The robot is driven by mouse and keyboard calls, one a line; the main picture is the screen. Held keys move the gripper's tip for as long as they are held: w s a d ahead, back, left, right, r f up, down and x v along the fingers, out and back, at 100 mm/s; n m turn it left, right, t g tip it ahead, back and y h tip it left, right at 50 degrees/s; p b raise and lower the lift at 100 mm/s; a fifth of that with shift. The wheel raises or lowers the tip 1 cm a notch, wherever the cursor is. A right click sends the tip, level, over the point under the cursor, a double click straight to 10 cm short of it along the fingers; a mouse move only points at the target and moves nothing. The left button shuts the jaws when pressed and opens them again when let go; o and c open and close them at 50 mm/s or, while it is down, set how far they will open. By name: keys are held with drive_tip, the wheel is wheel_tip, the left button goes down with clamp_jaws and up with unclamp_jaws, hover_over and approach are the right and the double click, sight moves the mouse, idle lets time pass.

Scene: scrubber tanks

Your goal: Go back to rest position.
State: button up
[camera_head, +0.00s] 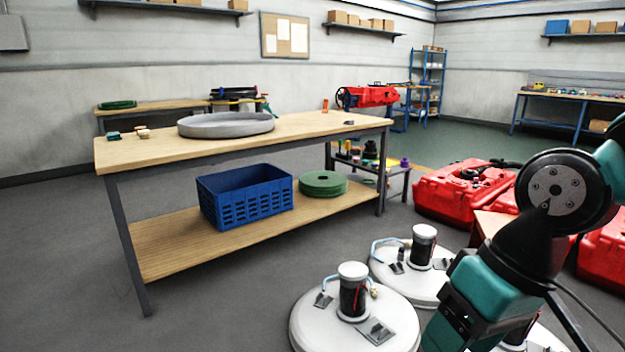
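My arm (485,293), teal and black, reaches into the right side of the view in front of the white tank lids. It is bent at a round black joint. No gripper fingertips can be made out, so I cannot see whether my gripper holds anything. The arm hides part of the lids and of the red machines behind it.
White round lids with black motors (353,312) stand low at the front, close to my arm. Red tanks (463,188) are on the right. A wooden workbench (300,126) holds a grey basin (226,124); a blue crate (245,194) sits below. Floor at left is clear.

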drive_tip(key=s+r+n, duration=0.1)
drive_tip(key=s+n, duration=0.2)
drive_tip(key=s, duration=0.3)
wheel_tip(320, 180, up, 27)
drive_tip(key=p, duration=2.7)
drive_tip(key=shift+w+a+m, duration=0.3)
drive_tip(key=shift+w+a, duration=0.1)
drive_tip(key=shift+r, duration=0.1)
